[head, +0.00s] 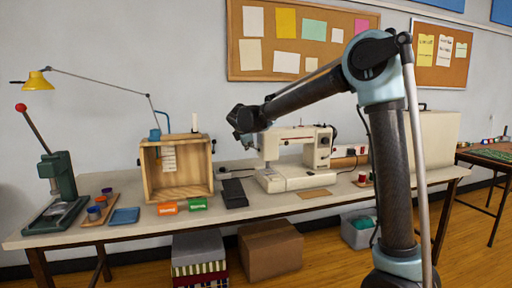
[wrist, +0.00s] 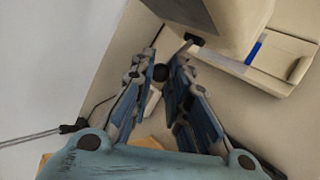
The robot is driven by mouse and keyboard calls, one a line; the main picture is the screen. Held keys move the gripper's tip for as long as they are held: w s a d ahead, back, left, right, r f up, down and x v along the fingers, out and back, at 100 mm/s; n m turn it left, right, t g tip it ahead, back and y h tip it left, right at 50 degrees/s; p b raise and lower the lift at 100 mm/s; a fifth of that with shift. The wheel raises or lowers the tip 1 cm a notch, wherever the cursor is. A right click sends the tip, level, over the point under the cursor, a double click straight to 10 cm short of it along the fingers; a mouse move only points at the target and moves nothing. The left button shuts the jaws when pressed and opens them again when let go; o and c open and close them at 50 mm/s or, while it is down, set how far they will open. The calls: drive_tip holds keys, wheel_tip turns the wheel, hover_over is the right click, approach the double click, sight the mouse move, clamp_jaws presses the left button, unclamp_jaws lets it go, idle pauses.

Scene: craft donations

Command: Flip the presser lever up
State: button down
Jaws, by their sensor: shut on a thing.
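The cream sewing machine (head: 298,150) stands on the table, and part of its body (wrist: 235,18) fills the top right of the wrist view. A small grey lever with a dark round end (wrist: 160,73), which looks like the presser lever, shows between my fingers by the machine. My gripper (wrist: 163,68) is shut on this lever, its fingertips close beside the machine head. In the head view my wrist is at the machine's left end, and the fingertips are hard to make out. The lever cannot be made out in the head view.
An open wooden box (head: 148,172) and a black pedal (head: 234,192) stand left of the machine. A green press (head: 58,180) with a red-knobbed lever is at the far left. A beige case (head: 432,138) is at the right. A cable lies near my gripper in the wrist view.

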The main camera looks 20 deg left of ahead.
drive_tip(key=shift+w+d, duration=0.15)
drive_tip(key=c, duration=1.5)
unclamp_jaws()
drive_tip(key=shift+w, duration=0.1)
drive_tip(key=v, duration=1.2)
drive_tip(key=shift+d, duration=0.1)
